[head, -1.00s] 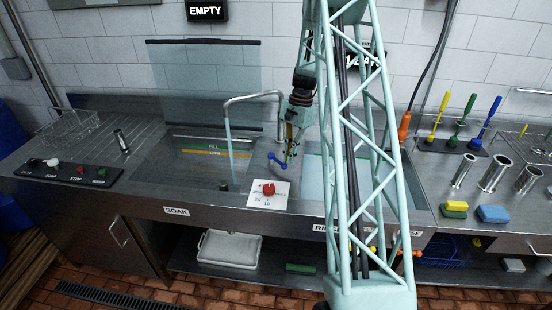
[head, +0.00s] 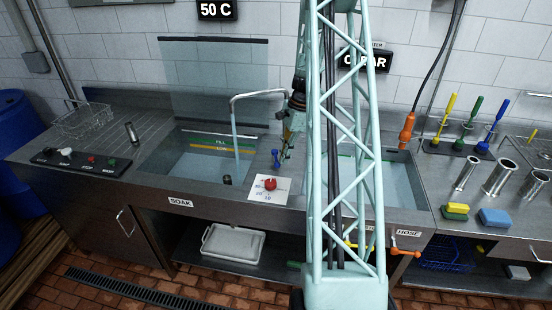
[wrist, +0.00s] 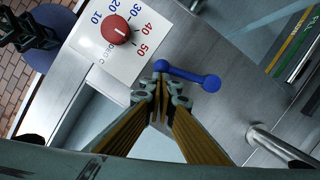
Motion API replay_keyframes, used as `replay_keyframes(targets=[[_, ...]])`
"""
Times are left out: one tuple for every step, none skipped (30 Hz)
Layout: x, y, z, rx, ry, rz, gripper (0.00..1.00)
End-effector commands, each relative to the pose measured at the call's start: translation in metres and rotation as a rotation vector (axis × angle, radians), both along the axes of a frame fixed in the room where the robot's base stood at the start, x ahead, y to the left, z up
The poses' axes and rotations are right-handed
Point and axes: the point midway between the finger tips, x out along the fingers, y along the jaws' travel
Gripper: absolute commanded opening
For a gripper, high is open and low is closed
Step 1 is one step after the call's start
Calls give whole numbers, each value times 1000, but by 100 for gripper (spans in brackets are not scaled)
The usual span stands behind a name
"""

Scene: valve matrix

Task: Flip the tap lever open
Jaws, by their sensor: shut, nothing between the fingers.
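The blue tap lever (head: 275,157) stands on the sink's front deck, just behind the white dial plate. In the wrist view the lever (wrist: 190,76) is a bar with a round knob at each end, lying across the picture just beyond my fingertips. My gripper (wrist: 166,86) is shut and empty, its tips close to the lever's left end; I cannot tell whether they touch. In the head view my gripper (head: 285,152) is partly hidden by my arm. The curved spout (head: 255,95) has a pale blue stream below it, falling into the soak basin.
A red knob (wrist: 115,30) sits on the white temperature plate (wrist: 100,58) beside the lever. A sign (head: 217,10) reads 50 C. Another sign (head: 378,60) is partly hidden by my arm. A glass panel (head: 215,75) stands behind the soak basin.

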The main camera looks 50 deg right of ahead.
Motion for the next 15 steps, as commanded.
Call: replay_keyframes(targets=[[-3, -1, 0, 1, 1, -35, 0], [-5, -1, 0, 1, 1, -56, 0], [-5, 0, 0, 1, 1, -86, 0], [-5, 0, 0, 1, 1, -109, 0], [-5, 1, 0, 0, 1, -130, 0], [-4, 3, 0, 1, 1, -158, 0], [-3, 4, 0, 1, 1, -180, 0], [-1, 6, 0, 0, 0, -199, 0], [1, 9, 0, 0, 0, -222, 0], [3, 10, 0, 0, 0, -217, 0], [5, 12, 0, 0, 1, -213, 0], [8, 15, 0, 1, 1, -210, 0], [9, 16, 0, 0, 0, -208, 0], [11, 18, 0, 1, 1, -207, 0], [12, 19, 0, 1, 1, -205, 0]])
